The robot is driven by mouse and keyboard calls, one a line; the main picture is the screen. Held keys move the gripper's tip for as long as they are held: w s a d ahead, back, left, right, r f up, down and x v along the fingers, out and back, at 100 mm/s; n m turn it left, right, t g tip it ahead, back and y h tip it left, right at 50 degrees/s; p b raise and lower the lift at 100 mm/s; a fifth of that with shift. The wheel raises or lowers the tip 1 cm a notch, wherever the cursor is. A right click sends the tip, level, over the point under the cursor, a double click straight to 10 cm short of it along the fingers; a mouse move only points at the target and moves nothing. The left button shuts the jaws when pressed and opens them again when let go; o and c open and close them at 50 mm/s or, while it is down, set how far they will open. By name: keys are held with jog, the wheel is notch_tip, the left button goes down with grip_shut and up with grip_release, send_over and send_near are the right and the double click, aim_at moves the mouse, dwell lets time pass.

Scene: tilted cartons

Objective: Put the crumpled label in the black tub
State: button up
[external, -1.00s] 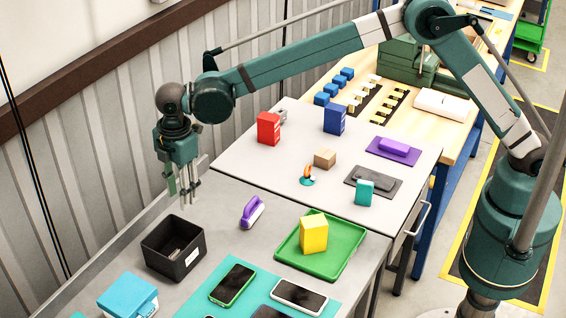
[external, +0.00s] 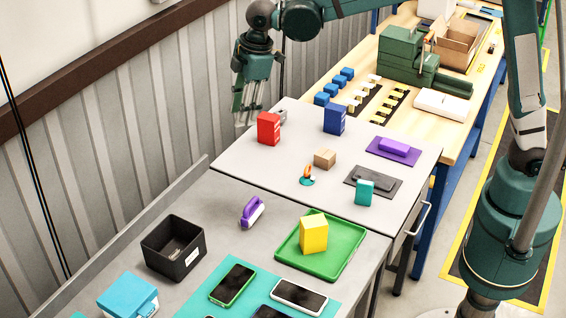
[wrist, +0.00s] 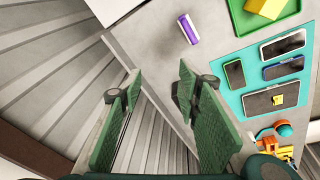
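The black tub (external: 173,248) stands upright on the near grey table, with a white tag on its side. Something greyish lies inside it, too small to identify. I cannot make out a crumpled label for certain; a small grey thing (external: 283,116) shows partly behind the red carton (external: 268,129). My gripper (external: 243,122) hangs at the back left, left of the red carton and well away from the tub. In the wrist view my gripper (wrist: 158,105) has its green pads wide apart, with nothing between them. The tub does not show clearly there.
A purple-handled thing (external: 251,212) lies right of the tub. A green tray (external: 329,262) holds a yellow carton (external: 313,235). A blue carton (external: 334,119), a brown box (external: 325,159) and a teal carton (external: 365,192) stand on the far grey table. A cyan box (external: 127,296) is in front.

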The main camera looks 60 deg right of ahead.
jog(key=s+d+r+m+t, duration=0.1)
jog(key=s+d+r+m, duration=0.2)
jog(key=s+d, duration=0.7)
jog(key=s+d+r+m+t, duration=0.1)
jog(key=s+d+r+m, duration=0.2)
jog(key=s+d, duration=0.7)
jog(key=s+d+f+m+t, duration=0.1)
jog(key=s+d+f+m, duration=0.2)
jog(key=s+d, duration=0.4)
jog(key=s+d+f+m+t+h, duration=0.1)
jog(key=s+d+f+m+t, duration=0.1)
jog(key=s+d+f, duration=0.3)
jog(key=s+d, duration=0.3)
jog(key=s, duration=0.2)
jog(key=shift+s+d+f+m, duration=0.2)
jog(key=shift+s+f+m, duration=0.05)
jog(key=shift+f+m, duration=0.15)
